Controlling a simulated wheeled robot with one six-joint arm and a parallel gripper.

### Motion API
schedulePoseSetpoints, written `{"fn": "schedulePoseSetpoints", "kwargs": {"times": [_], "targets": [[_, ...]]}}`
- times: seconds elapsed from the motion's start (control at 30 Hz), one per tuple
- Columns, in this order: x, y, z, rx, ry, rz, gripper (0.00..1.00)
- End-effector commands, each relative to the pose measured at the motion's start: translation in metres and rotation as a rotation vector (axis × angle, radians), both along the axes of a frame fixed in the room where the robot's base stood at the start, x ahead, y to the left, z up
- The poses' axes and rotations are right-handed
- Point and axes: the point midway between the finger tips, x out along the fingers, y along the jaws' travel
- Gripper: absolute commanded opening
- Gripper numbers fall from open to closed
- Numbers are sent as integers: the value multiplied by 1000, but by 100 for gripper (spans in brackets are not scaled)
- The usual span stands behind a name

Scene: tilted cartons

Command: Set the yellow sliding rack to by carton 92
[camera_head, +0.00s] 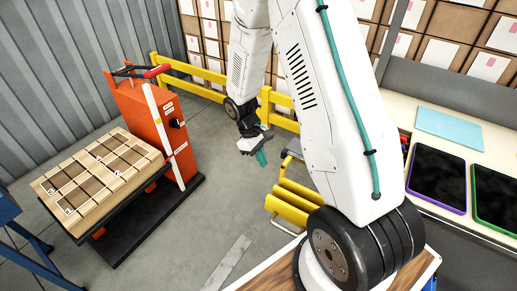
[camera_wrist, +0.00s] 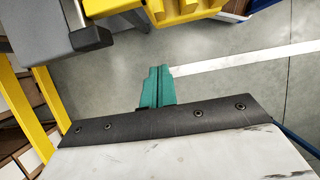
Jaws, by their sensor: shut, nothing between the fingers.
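A yellow slatted piece (camera_head: 292,203), likely the yellow sliding rack, stands on the floor at centre, partly hidden behind my arm. Yellow parts also show at the top of the wrist view (camera_wrist: 180,14), though I cannot tell whether they are the same thing. My gripper (camera_head: 261,158) hangs above and left of the slatted piece in the head view, its teal fingers pointing down. In the wrist view the teal fingers (camera_wrist: 157,88) are together and empty. Cartons with pale labels (camera_head: 448,55) fill the back shelving; no number 92 is legible.
An orange lift cart (camera_head: 150,120) with a carton-topped platform (camera_head: 100,170) stands at left. A yellow rail (camera_head: 195,70) runs along the back. A counter at right holds tablets (camera_head: 437,178) and a light blue sheet (camera_head: 450,128). Grey floor (camera_head: 215,190) lies open between cart and arm.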

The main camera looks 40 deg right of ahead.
Motion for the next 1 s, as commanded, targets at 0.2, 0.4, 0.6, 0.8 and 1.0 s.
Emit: {"fn": "schedulePoseSetpoints", "kwargs": {"times": [0.2, 0.4, 0.6, 0.8, 1.0], "targets": [[-23, -10, -25, 0, 0, -2, 0], [-42, -17, -25, 0, 0, -1, 0], [-47, -19, -25, 0, 0, -1, 0], [-46, -19, -25, 0, 0, -1, 0], [-46, -24, -25, -1, 0, -4, 0]]}}
